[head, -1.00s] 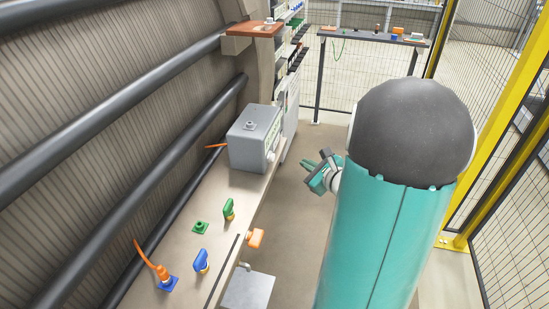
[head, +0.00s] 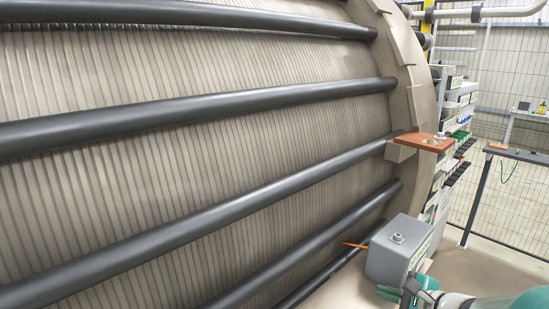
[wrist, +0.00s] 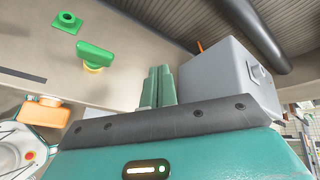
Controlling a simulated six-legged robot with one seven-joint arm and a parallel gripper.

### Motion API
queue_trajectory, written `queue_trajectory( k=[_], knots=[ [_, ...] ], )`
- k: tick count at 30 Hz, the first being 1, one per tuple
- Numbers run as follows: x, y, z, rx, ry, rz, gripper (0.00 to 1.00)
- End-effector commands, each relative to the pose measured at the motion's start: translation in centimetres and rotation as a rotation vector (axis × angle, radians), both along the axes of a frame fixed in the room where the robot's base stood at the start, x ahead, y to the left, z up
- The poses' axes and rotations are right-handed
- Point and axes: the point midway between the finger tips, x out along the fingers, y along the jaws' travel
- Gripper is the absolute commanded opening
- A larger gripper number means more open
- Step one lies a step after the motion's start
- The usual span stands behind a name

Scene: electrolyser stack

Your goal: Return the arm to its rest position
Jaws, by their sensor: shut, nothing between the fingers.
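My gripper (head: 411,292) shows at the bottom right of the head view, in front of the grey box in the picture. In the wrist view its two green fingers (wrist: 158,86) stand together, shut, with nothing between them. My teal arm reaches in from the lower right corner of the head view, and most of it is outside the frame. From the wrist, the fingers appear left of the grey box, and I cannot tell how large the gap is.
The grey box (head: 399,247) stands on the ledge; it also shows in the wrist view (wrist: 228,76). A green handle (wrist: 95,54), a green socket (wrist: 68,21) and an orange handle (wrist: 45,111) are to the left. Dark pipes (head: 220,203) cross the ribbed stack. A table (head: 518,154) stands far right.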

Motion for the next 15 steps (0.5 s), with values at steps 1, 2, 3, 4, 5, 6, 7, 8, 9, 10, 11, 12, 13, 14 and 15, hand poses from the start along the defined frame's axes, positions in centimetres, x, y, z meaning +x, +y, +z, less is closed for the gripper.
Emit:
queue_trajectory(
  k=[1,2,3,4,5,6,7,8,9,10,11,12,13,14,15],
  knots=[
    [-0.7,3.2,0.8,-0.089,0.006,0.123,0.0],
    [-1.2,4.7,1.0,-0.143,0.013,0.193,0.0],
    [-2.1,6.6,1.3,-0.217,0.02,0.284,0.0],
    [-2.8,7.9,1.5,-0.272,0.024,0.351,0.0],
    [-3.5,9.1,1.6,-0.33,0.028,0.416,0.0],
    [-4.6,10.6,1.8,-0.408,0.031,0.5,0.0],
    [-5.4,11.5,1.9,-0.468,0.033,0.563,0.0],
    [-6.2,12.3,2.0,-0.528,0.034,0.623,0.0],
    [-7.3,13.2,2.2,-0.611,0.034,0.701,0.0],
    [-8.1,13.8,2.3,-0.675,0.032,0.756,0.0],
    [-8.9,14.3,2.5,-0.74,0.029,0.81,0.0],
    [-9.9,14.8,2.7,-0.827,0.025,0.879,0.0],
    [-10.6,15.0,2.9,-0.894,0.021,0.928,0.0],
    [-11.3,15.2,3.1,-0.963,0.016,0.975,0.0],
    [-12.1,15.3,3.4,-1.056,0.009,1.034,0.0]
  ],
)
